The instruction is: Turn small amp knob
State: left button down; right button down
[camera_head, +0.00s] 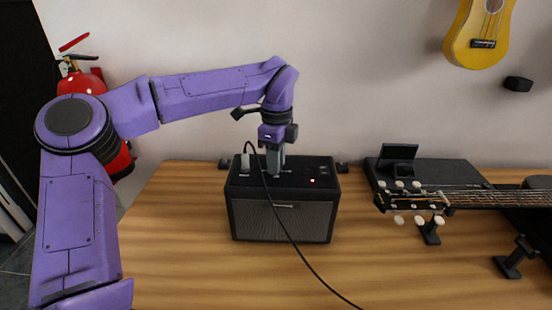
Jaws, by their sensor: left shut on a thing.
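The small black amp (282,215) stands on the wooden table, with a grey grille on its front and a lit red light at the right of its top panel. My left gripper (275,172) points straight down onto the amp's top panel, left of the light. It is shut on a small knob there, which the fingers mostly hide. How far the knob is turned cannot be made out. My right gripper is not in view.
A black cable (287,232) runs from a plug on the amp's top left across its front and the table (180,235). A guitar headstock (418,198) lies on the right. A fire extinguisher (82,83) is at the left, and a yellow ukulele (478,35) hangs on the wall.

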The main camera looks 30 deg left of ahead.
pick_arm(q)
jog(key=m+p, duration=0.1)
jog(key=m, duration=0.2)
jog(key=shift+r+m, duration=0.15)
jog(key=shift+m, duration=0.25)
jog(key=m+p, duration=0.1)
jog(key=m, duration=0.2)
jog(key=shift+m+p, duration=0.3)
jog(key=shift+p, duration=0.05)
jog(key=m+p, duration=0.2)
jog(key=m, duration=0.1)
jog(key=shift+m, duration=0.4)
jog(key=m+p, duration=0.3)
jog(key=m, duration=0.1)
jog(key=shift+r, duration=0.15)
jog(key=m+p, duration=0.4)
jog(key=m, duration=0.1)
jog(key=m+p, duration=0.4)
jog(key=shift+m, duration=0.3)
jog(key=m+p, duration=0.3)
jog(key=m, duration=0.1)
jog(key=shift+p, duration=0.35)
jog(key=shift+f+m+p, duration=0.2)
jog(key=shift+m+p, duration=0.75)
jog(key=shift+m, duration=0.65)
